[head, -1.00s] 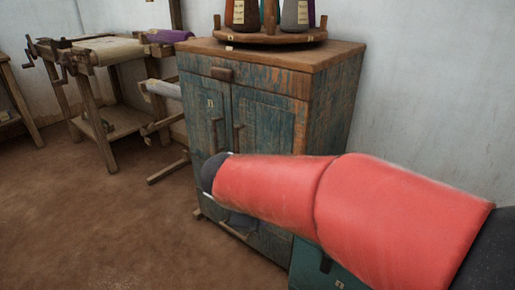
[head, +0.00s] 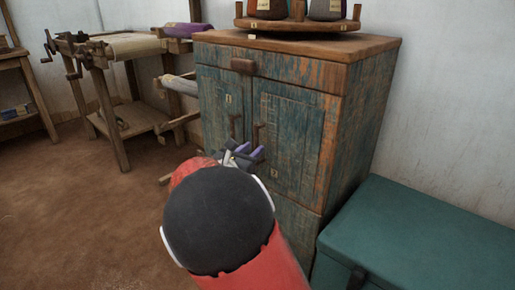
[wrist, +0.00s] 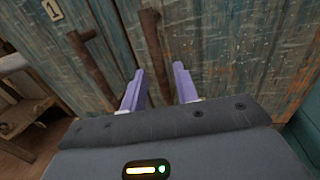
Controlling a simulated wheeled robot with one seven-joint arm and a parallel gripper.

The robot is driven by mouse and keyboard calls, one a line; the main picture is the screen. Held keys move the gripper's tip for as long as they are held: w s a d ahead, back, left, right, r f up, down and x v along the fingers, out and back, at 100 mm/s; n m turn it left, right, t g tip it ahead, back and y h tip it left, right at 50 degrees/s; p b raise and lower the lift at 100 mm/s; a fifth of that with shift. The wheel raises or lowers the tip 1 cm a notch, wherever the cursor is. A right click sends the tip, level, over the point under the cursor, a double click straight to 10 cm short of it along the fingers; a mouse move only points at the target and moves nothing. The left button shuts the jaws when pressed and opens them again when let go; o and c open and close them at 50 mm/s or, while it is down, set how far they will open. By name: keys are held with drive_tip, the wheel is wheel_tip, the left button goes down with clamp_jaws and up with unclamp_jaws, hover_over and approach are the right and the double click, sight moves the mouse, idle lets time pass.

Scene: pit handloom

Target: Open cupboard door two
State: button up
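The blue-green weathered cupboard (head: 340,120) has a left door (head: 215,105) and a right door (head: 295,140), both shut. The wrist view shows a tag marked 1 (wrist: 53,10) on the left door. The left door's handle (head: 233,125) is an upright brown bar, and it also shows in the wrist view (wrist: 92,66). The right door's handle (head: 257,133) stands beside it; in the wrist view this handle (wrist: 153,45) reaches down between the two purple fingers. My gripper (head: 243,153) is open near its lower end. I cannot tell whether they touch.
A drawer with a brown pull (head: 243,66) is above the doors. A round rack with yarn cones (head: 297,22) stands on top. A green chest (head: 420,235) sits to the right. A wooden loom frame (head: 110,90) stands at left; the floor before it is clear.

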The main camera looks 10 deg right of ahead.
drive_tip(key=shift+x, duration=1.45)
clamp_jaws()
